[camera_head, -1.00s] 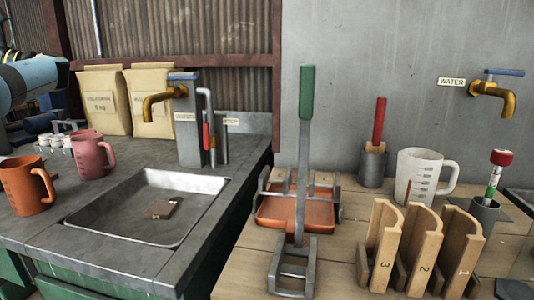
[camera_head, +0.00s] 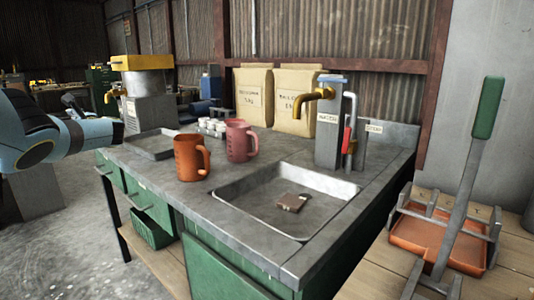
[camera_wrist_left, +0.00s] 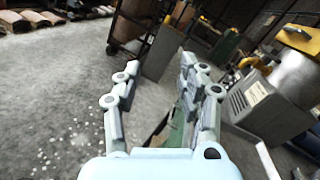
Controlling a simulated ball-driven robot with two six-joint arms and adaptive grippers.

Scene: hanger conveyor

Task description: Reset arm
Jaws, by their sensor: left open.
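My left arm comes in at the left edge of the head view, and its gripper (camera_head: 73,104) shows small beyond the arm, left of the grey counter (camera_head: 150,178). In the left wrist view the left gripper (camera_wrist_left: 155,85) has its two fingers spread apart, with only floor and the side of green furniture between and behind them. It is open and empty. It is apart from the orange mug (camera_head: 190,158) and pink mug (camera_head: 240,140) on the counter. My right gripper is not in view.
Taps (camera_head: 330,125) and paper sacks (camera_head: 252,97) stand behind. A green-handled lever press (camera_head: 488,110) stands at right. A yellow-topped machine (camera_head: 140,80) stands at back left. Concrete floor (camera_head: 75,255) is open at lower left.

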